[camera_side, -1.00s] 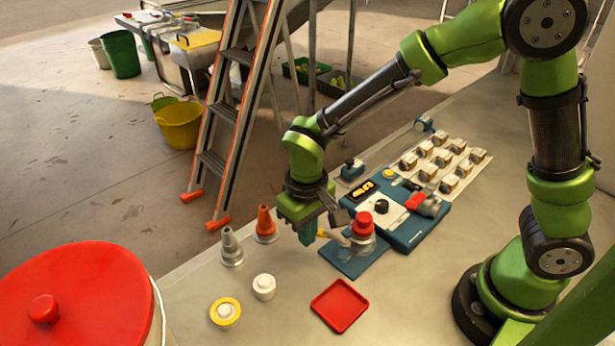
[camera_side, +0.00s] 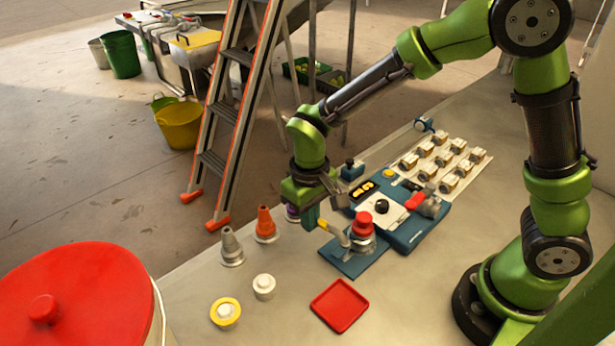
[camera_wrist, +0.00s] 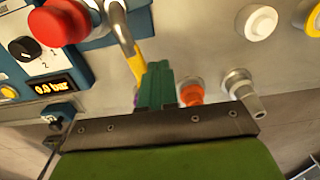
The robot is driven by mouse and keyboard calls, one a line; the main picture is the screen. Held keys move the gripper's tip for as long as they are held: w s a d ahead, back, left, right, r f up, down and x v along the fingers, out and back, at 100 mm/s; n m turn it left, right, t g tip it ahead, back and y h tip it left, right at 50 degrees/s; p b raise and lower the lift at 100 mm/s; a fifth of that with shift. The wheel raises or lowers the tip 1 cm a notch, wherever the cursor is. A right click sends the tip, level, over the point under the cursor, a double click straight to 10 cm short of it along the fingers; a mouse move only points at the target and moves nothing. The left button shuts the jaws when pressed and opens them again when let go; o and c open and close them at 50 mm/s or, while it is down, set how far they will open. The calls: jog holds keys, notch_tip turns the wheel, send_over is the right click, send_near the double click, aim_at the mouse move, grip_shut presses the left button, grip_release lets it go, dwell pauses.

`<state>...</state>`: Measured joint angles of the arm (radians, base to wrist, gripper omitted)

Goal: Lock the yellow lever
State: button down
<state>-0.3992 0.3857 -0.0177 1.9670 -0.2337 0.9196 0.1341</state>
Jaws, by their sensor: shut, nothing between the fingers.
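The lever (camera_side: 336,233) is a pale metal bar with a yellow end, reaching left from the fitting under the red knob (camera_side: 364,220) on the blue base plate. The lever also shows in the wrist view (camera_wrist: 126,42), its yellow end pointing toward my fingertips. My gripper (camera_side: 309,224) is shut and empty, low beside the lever's yellow end. In the wrist view my teal fingers (camera_wrist: 157,84) are close to that end; I cannot tell whether they touch it. The red knob is at the upper left there.
The blue panel (camera_side: 405,238) carries a black dial, a lit display and a red-handled valve. Orange (camera_side: 265,224) and grey (camera_side: 231,247) cones stand left of my gripper. Two round caps and a red tray (camera_side: 339,305) lie in front. Bench between them is clear.

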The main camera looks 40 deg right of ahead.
jog(key=shift+w+d, duration=0.15)
jog(key=shift+d, duration=0.4)
jog(key=shift+a, duration=0.5)
notch_tip(320, 180, up, 10)
dwell(0.3)
dwell(0.5)
